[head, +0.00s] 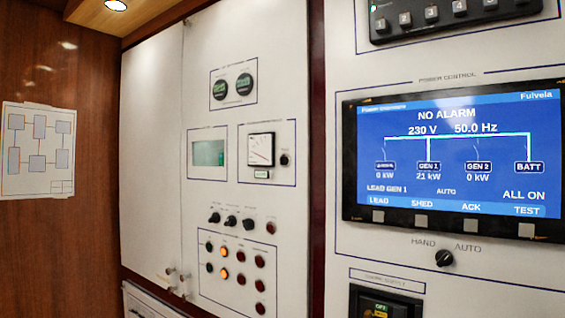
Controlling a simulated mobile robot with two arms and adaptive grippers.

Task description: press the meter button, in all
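A square analog meter (261,150) with a white dial sits in a framed area on the white cabinet panel, in the middle of the head view. A small dark round button or knob (284,160) is just right of the meter, inside the same frame. A small label plate (261,174) is below the meter. I cannot tell from this distance whether the dark round part is a push button or a knob. Neither of my grippers shows in the head view.
A large screen (459,155) reading NO ALARM is on the right panel, with grey keys below it and a HAND/AUTO knob (444,258). Left of the meter is a small green display (208,153). Below are knobs and lit orange lamps (224,273). A paper diagram (38,150) hangs on the wood wall.

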